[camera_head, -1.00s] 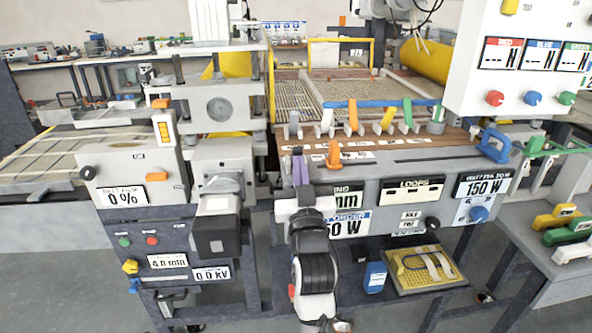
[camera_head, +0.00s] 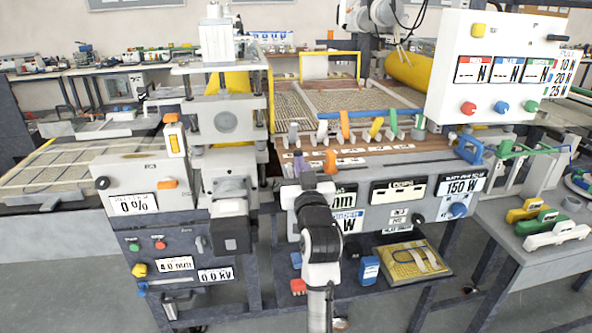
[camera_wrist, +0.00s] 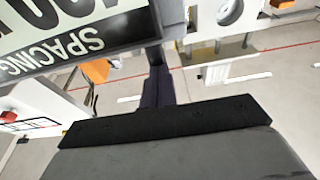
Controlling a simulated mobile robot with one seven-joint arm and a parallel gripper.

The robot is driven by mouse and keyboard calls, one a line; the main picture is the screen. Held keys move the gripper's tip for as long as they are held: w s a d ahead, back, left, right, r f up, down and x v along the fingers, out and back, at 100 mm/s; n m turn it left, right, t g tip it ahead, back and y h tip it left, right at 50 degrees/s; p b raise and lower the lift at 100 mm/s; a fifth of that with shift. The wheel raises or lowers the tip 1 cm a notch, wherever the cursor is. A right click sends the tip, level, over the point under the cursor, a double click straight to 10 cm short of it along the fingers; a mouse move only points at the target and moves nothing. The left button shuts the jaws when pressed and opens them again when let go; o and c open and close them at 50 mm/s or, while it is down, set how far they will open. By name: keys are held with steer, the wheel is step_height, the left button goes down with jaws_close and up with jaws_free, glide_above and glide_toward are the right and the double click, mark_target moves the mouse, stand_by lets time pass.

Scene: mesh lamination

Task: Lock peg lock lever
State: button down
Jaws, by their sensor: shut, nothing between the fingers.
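A row of pegs and a blue bar (camera_head: 362,113) with orange, yellow and green handles stands along the front of the mesh bed. An upright orange lever (camera_head: 330,161) stands at the bed's front edge, above the front panel. I cannot tell for sure whether it is the peg lock lever. My gripper (camera_head: 296,164) is left of this lever and apart from it, with its dark purple fingers pointing up. In the wrist view the shut, empty fingers (camera_wrist: 157,86) rise beside the SPACING panel. An orange part (camera_wrist: 95,70) shows left of them there.
The front panel (camera_head: 437,210) carries a LOOPS display, a 150 W label and a blue knob. A blue clamp (camera_head: 468,147) sits at its right end. A press-like unit (camera_head: 226,122) stands to the left. A yellow tray (camera_head: 412,262) lies on the lower shelf.

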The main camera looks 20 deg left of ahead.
mark_target(299, 153)
steer(key=shift+w+a+r, duration=0.25)
steer(key=shift+w+r, duration=0.15)
steer(key=shift+r, duration=0.1)
steer(key=shift+r+b+x, duration=0.2)
steer(key=shift+b+x, duration=0.3)
steer(key=shift+x, duration=0.75)
steer(key=shift+w, duration=0.1)
steer(key=shift+r, duration=0.1)
